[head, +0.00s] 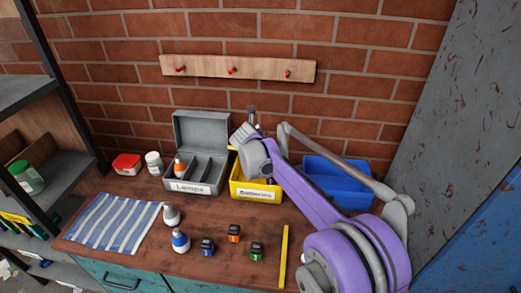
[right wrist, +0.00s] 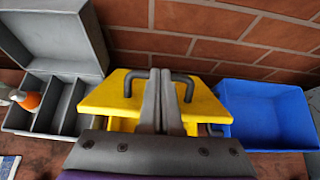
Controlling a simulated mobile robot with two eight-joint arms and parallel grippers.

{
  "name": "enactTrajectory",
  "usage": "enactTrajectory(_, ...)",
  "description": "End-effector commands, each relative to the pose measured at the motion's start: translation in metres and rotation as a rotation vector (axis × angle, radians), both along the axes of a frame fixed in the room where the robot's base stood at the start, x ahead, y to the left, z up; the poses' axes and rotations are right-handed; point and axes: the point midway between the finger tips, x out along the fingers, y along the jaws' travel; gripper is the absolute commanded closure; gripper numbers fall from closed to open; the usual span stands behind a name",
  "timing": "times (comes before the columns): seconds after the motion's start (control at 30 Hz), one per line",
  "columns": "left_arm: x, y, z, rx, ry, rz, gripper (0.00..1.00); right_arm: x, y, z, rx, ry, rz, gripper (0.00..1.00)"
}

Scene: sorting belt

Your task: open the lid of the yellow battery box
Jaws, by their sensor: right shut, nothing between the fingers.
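The yellow battery box (head: 236,188) stands at the back of the bench, between the grey lamp box and a blue bin. My right arm covers much of it in the head view. In the right wrist view its yellow lid (right wrist: 105,95) lies over the box, with a dark bar handle (right wrist: 183,79) on it. My right gripper (right wrist: 161,74) is shut and empty, its fingers in front of the middle of the handle; I cannot tell whether they touch it. The right gripper also shows in the head view (head: 252,112). My left gripper is out of view.
The grey lamp box (head: 203,130) stands open at left, close by. The blue bin (head: 340,178) is at right. A brick wall (head: 350,75) with a peg rail (head: 240,69) rises behind. Small blocks, bottles and a striped cloth (head: 112,224) lie in front.

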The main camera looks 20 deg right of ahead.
Motion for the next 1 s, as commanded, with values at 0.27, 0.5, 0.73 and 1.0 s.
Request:
enactTrajectory(0.27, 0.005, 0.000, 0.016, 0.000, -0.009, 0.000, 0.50, 0.039, -0.024, 0.021, 0.000, -0.001, -0.002, 1.00)
enactTrajectory(0.5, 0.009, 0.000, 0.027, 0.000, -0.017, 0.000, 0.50, 0.069, -0.042, 0.027, 0.001, -0.002, -0.001, 1.00)
enactTrajectory(0.73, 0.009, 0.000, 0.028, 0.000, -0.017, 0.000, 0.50, 0.074, -0.045, 0.025, 0.000, 0.000, 0.000, 1.00)
enactTrajectory(1.0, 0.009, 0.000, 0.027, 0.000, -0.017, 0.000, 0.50, 0.074, -0.045, 0.025, 0.000, 0.000, 0.000, 1.00)
